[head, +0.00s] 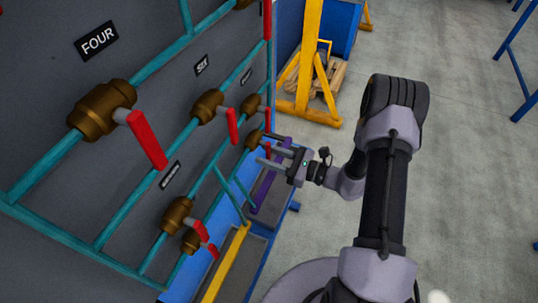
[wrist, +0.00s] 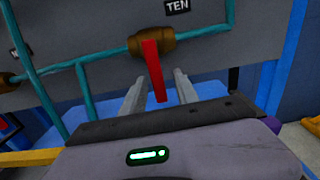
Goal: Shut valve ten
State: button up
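Valve ten shows in the wrist view as a brass body (wrist: 150,42) on a horizontal teal pipe, below and left of the black TEN label (wrist: 178,6). Its red handle (wrist: 154,68) hangs down across the pipe, tilted slightly. My gripper (wrist: 158,78) is open, one finger on each side of the handle, with a visible gap on both sides. In the head view my gripper (head: 262,147) reaches left to the panel, at a low brass valve (head: 253,139) whose handle I cannot make out there.
Several other brass valves with red handles sit on the grey panel (head: 140,185), including one (head: 252,104) just above my gripper. A purple bar (head: 268,183) and a yellow bar (head: 228,262) lie along the blue base.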

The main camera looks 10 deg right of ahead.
jog(key=p+v, duration=0.4)
jog(key=v, duration=1.3)
jog(key=shift+s, duration=0.15)
jog(key=shift+d+r, duration=0.1)
jog(key=shift+r, duration=0.05)
jog(key=s+a+r+n+g+h, duration=0.1)
jog(key=a+r+n+g+h, duration=0.1)
jog(key=a+r+n+g, duration=0.4)
jog(key=s+a+r+n+g+h, duration=0.1)
jog(key=a+r+n+g, duration=0.35)
jog(key=r, duration=0.45)
jog(key=s+a+r+n+t+h, duration=0.2)
jog(key=s+r+n+h, duration=0.2)
jog(key=s+r+n, duration=0.1)
jog(key=s+a+r+n+t+h, duration=0.3)
jog(key=s+r+n+h, duration=0.2)
jog(key=r, duration=0.3)
jog(key=shift+s+r+t+h, duration=0.2)
jog(key=shift+s+t+h, duration=0.15)
jog(key=shift+s, duration=0.3)
